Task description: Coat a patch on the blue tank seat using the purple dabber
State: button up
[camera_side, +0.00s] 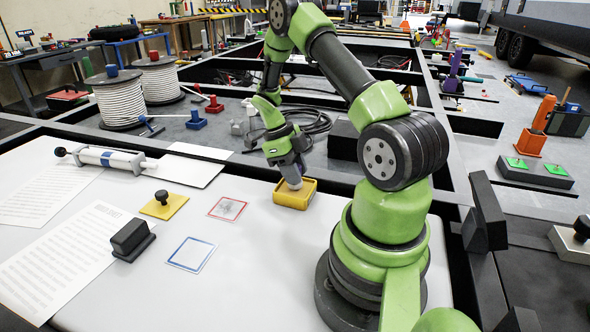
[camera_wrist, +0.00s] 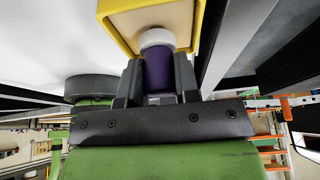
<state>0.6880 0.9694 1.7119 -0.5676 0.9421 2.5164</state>
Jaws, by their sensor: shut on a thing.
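My gripper (camera_side: 289,164) is shut on the purple dabber, with its two dark fingers on either side of it in the wrist view (camera_wrist: 158,88). The dabber (camera_wrist: 158,70) has a purple body and a white end. That end points into the yellow tray (camera_side: 293,202), which also shows in the wrist view (camera_wrist: 205,25) with a tan inside. I cannot tell whether the end touches the tray's inside. A blue-outlined square (camera_side: 191,254), seemingly the blue tank seat, lies flat on the white table to the left; its inside looks plain pale.
A red-outlined square (camera_side: 227,208) with a grey smudge lies nearby. A yellow plate with a black knob (camera_side: 163,205), a black block (camera_side: 131,240), a white tube tool (camera_side: 105,158) and printed sheets (camera_side: 80,262) are on the table. The front middle of the table is clear.

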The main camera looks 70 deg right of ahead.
jog(key=shift+f, duration=0.5)
dwell(1.1)
jog(key=shift+r, duration=3.55)
jog(key=shift+w+a+r+n, duration=0.15)
jog(key=shift+w+a+n, duration=0.15)
jog(key=shift+n, duration=0.2)
jog(key=w+a+r+n+t, duration=0.3)
jog(key=a+n, duration=0.3)
jog(key=n, duration=0.6)
jog(key=w+a+r+n+t, duration=0.3)
jog(key=a+n, duration=0.4)
jog(key=n, duration=0.4)
jog(key=w+a+r+n+t, duration=0.3)
jog(key=a+n, duration=0.4)
jog(key=n, duration=0.5)
jog(key=shift+w+a+r+n, duration=0.25)
jog(key=shift+w+r+n, duration=0.05)
jog(key=shift+w+r, duration=0.2)
